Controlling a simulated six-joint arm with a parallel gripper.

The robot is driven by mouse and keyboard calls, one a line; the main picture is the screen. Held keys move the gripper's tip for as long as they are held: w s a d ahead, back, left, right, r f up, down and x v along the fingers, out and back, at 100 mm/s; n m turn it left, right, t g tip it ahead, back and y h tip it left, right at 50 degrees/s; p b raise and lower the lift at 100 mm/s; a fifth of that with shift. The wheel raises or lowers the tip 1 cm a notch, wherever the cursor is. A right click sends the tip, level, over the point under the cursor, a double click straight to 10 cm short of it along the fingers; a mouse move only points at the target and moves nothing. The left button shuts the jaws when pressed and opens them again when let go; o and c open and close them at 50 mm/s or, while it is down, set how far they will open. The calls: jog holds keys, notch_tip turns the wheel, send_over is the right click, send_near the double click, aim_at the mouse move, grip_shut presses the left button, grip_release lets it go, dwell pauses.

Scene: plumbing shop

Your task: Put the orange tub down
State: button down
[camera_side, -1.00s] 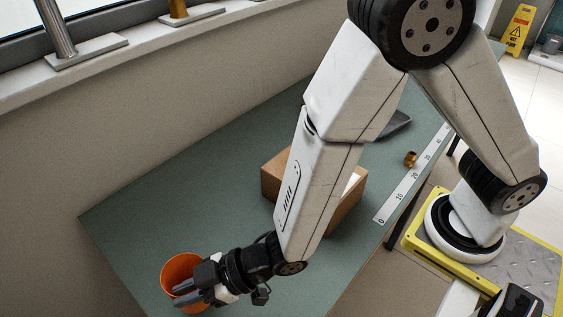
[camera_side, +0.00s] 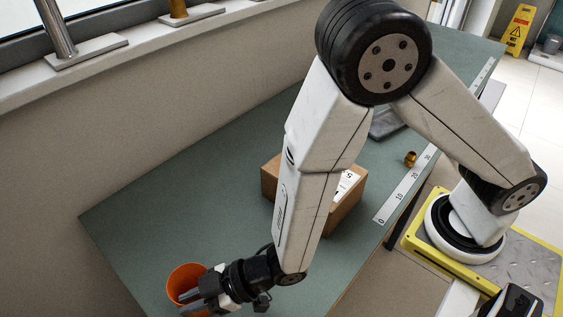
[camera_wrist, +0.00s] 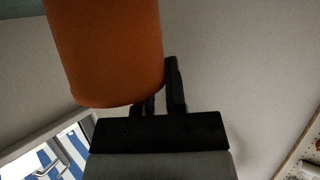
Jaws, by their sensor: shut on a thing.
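The orange tub (camera_side: 186,277) is at the lower left of the side view, over the near left part of the green bench (camera_side: 140,215). It looks about upright, with its open mouth up. My gripper (camera_side: 197,300) reaches it from the right and is shut on it, the fingers covering its near side. In the wrist view the tub (camera_wrist: 105,55) fills the upper left, with the dark fingers (camera_wrist: 165,85) against it. Its underside is hidden in the side view, so I cannot tell whether it touches the bench.
A cardboard box (camera_side: 345,212) with a white label stands on the bench, partly behind my arm. A white ruler strip (camera_side: 403,192), a brass fitting (camera_side: 410,158) and a grey tray (camera_side: 388,122) lie further right. Bare bench lies between tub and box.

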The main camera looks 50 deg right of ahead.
jog(key=shift+f, duration=0.1)
jog(key=c, duration=0.7)
grip_release()
jog(key=shift+s+d+r, duration=0.1)
jog(key=shift+d+r, duration=0.05)
jog(key=shift+r, duration=0.1)
jog(key=shift+v, duration=3.55)
